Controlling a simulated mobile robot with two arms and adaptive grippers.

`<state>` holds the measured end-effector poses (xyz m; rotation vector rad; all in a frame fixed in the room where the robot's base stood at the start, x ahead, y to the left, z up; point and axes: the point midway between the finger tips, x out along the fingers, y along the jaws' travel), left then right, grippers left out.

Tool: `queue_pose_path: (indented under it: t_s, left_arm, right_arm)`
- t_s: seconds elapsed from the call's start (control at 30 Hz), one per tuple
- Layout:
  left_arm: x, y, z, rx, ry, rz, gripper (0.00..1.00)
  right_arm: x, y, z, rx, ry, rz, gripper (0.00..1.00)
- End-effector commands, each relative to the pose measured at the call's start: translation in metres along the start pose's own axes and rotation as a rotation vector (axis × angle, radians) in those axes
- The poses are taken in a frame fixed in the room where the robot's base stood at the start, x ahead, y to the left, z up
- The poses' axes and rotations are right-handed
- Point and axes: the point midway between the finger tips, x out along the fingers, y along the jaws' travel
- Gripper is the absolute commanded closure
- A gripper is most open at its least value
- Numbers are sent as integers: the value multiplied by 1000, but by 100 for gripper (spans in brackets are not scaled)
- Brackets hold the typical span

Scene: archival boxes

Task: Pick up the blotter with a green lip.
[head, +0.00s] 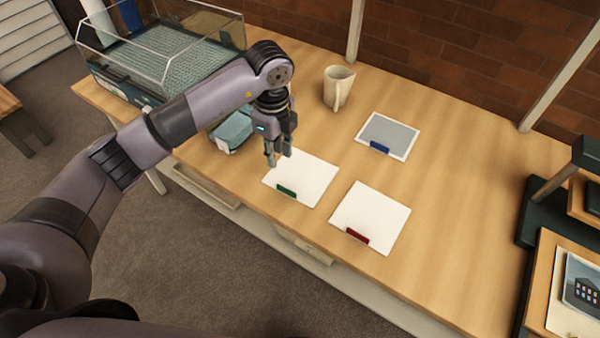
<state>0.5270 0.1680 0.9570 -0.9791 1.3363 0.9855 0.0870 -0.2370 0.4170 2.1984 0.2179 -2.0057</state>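The blotter with a green lip (308,178) is a white sheet lying flat on the wooden table (440,225). Its green lip (286,191) is on its front edge. My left gripper (278,157) points down over the blotter's back-left corner and hides part of it. Its two fingers look apart, with nothing seen between them. I cannot tell whether the fingertips touch the blotter. My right gripper is not in view.
A red-lipped white blotter (375,214) lies to the right; a blue-lipped one with a grey face (388,133) lies behind. A cream mug (338,88) stands at the back. A teal box (232,131) and a clear-walled tank (190,25) are left. A dark stand (545,215) is right.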

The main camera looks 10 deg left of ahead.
Motion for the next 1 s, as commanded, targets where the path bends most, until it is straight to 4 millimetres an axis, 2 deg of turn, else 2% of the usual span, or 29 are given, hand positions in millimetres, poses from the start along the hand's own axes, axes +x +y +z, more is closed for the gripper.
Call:
queue_pose_path:
  t_s: [0.1, 0.3, 0.57, 0.7, 0.8, 1.0]
  left_arm:
    - [26, 1, 0, 1, 2, 5, 73]
    - [59, 0, -1, 2, 3, 2, 73]
    - [77, 2, -2, 2, 4, 2, 73]
    - [98, 4, -3, 2, 3, 3, 73]
    - [113, 3, -3, 2, 3, 1, 73]
    - [121, 2, -3, 4, 3, -3, 73]
  right_arm:
    - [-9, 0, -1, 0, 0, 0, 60]
    - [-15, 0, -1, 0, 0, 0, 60]
    - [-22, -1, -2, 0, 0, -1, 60]
    - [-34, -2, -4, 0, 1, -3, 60]
    - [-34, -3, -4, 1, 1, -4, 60]
    - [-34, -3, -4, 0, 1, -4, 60]
